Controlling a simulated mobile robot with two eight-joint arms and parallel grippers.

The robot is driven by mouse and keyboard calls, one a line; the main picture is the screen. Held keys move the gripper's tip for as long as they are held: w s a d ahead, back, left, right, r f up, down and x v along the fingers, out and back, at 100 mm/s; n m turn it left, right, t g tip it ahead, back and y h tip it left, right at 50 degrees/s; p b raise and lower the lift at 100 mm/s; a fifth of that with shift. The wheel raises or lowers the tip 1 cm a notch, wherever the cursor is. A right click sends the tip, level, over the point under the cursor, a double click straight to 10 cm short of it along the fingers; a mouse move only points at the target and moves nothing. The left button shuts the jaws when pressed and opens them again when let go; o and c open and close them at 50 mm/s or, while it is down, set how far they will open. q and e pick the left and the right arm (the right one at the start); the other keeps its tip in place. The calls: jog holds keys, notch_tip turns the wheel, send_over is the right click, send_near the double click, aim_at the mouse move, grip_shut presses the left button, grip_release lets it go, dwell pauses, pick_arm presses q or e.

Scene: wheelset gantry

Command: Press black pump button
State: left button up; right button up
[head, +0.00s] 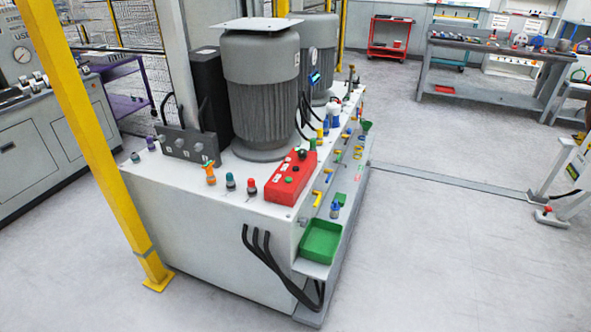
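A red control box (283,187) sits on the near right part of the white pump unit's top (215,205), in front of the large grey motor (261,95). A dark round knob or button (302,154) stands up at the far end of the box. Smaller buttons on the box's top are too small to tell apart, and I cannot tell which is the black pump button. Neither of my grippers shows in the head view.
A yellow post (87,130) stands at the unit's left. Small coloured fittings stand near the box, and a green tray (320,240) is on the front right ledge. Black hoses (270,262) hang at the front.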

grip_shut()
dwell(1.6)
